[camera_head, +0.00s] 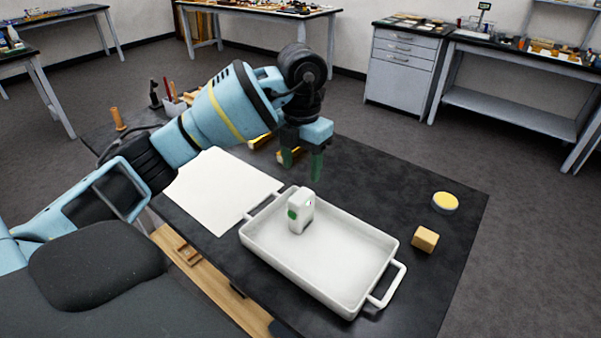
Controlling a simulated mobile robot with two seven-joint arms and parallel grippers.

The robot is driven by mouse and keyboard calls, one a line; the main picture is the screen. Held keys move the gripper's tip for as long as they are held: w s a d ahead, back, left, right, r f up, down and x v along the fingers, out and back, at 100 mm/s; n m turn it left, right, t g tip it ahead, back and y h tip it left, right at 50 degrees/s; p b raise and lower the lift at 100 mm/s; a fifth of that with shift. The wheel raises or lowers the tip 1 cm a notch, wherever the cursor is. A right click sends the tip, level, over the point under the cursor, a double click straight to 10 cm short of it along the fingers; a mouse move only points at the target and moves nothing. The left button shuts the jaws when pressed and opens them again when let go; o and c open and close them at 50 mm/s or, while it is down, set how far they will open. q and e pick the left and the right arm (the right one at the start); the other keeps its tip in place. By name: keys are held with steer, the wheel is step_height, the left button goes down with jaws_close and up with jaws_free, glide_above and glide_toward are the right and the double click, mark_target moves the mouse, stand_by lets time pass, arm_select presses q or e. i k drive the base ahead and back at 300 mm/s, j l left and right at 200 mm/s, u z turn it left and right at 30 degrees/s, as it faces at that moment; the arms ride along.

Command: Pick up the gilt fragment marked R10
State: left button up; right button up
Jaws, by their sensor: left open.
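No R10 marking is readable in this view. Gold-coloured bar-like pieces (259,142) lie on the dark table behind my left gripper, partly hidden by the arm. A small gold-tan block (425,239) sits on the table to the right of the white tray. My left gripper (302,168) points down above the table, just beyond the tray's far left corner. Its green fingers are apart, with nothing seen between them. My right gripper is not in view.
The white two-handled tray (337,291) holds an upright white block with a green spot (301,211). A white sheet (218,190) lies left of it. A yellow-topped round container (446,202) stands right. Tools stand in a holder (174,106) at the far left. The table's right rear is clear.

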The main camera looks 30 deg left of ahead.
mark_target(298, 150)
steer(key=u, duration=1.1)
